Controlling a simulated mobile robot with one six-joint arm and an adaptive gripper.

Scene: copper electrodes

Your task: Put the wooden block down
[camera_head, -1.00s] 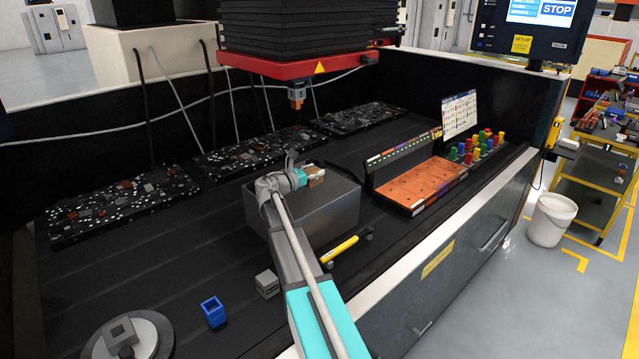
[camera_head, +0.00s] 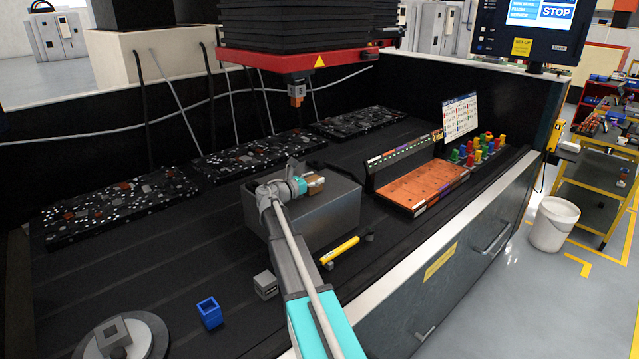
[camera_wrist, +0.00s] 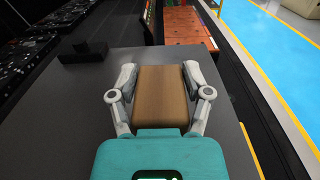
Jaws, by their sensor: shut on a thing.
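The wooden block (camera_wrist: 162,95) is brown and box-shaped. In the wrist view it sits between the two fingers of my gripper (camera_wrist: 162,82), which is shut on it from both sides. In the head view the block (camera_head: 315,185) shows at the end of my gripper (camera_head: 306,186), over the top of a grey metal box (camera_head: 335,215). The box's flat top (camera_wrist: 85,110) fills much of the wrist view below the block. I cannot tell whether the block touches this top.
A dark object (camera_wrist: 85,52) stands at the far edge of the box top. An orange rack (camera_head: 420,187) is right of the box, with coloured pegs (camera_head: 478,150) beyond. A yellow-handled tool (camera_head: 340,250), a blue cup (camera_head: 209,312) and a small grey block (camera_head: 265,284) lie nearer.

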